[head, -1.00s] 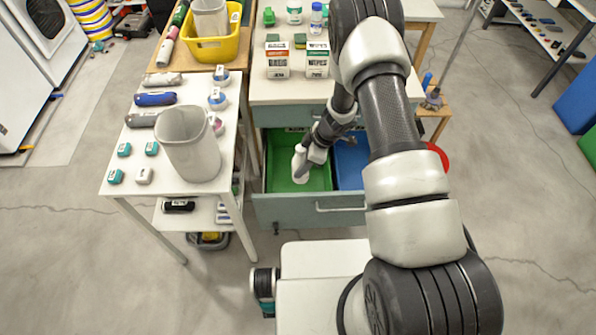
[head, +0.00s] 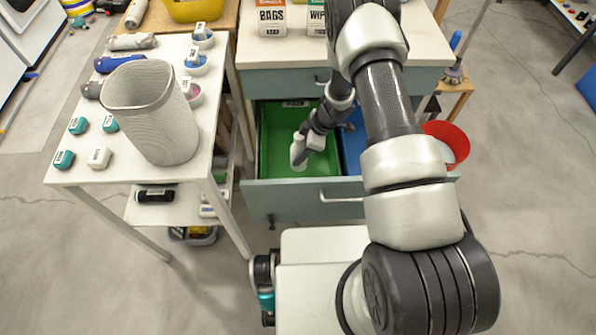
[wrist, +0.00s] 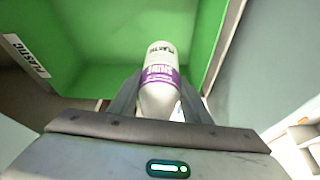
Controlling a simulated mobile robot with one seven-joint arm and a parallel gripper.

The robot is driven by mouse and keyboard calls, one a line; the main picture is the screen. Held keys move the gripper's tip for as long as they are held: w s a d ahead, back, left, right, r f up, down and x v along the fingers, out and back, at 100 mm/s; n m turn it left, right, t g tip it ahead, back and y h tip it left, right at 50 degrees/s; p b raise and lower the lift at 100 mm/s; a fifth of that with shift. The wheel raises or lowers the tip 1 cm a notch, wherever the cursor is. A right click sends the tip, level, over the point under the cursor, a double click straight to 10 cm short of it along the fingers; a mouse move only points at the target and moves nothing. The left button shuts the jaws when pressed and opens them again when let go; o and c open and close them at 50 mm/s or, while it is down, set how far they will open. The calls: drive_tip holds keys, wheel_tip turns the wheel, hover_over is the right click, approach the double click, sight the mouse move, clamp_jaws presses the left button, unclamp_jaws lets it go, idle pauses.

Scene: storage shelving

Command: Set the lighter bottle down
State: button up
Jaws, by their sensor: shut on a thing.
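My gripper (wrist: 158,100) is shut on a white bottle (wrist: 160,65) with a purple label band, seen in the wrist view. In the head view the bottle (head: 298,151) is a small white shape at the end of my arm, over the green bin (head: 272,130) in the open drawer (head: 285,197). The green bin also fills the upper wrist view (wrist: 110,35), and a label reading PLASTIC is on its left. The bottle looks held above the bin floor; I cannot tell whether it touches anything.
A blue bin (head: 352,150) sits right of the green one, partly behind my arm. A white table (head: 75,197) at left holds a grey waste bin (head: 150,115) and small items. Boxes (head: 271,18) stand on the countertop. A red bucket (head: 447,142) is at right.

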wheel_tip(320, 180, down, 3)
drive_tip(key=shift+r+b, duration=0.1)
drive_tip(key=shift+b, duration=0.55)
wheel_tip(320, 180, down, 10)
drive_tip(key=shift+r+b, duration=0.1)
drive_tip(key=shift+b, duration=1.1)
drive_tip(key=shift+f, duration=0.2)
drive_tip(key=o, duration=1.1)
drive_tip(key=shift+c, duration=0.2)
drive_tip(key=shift+r, duration=0.1)
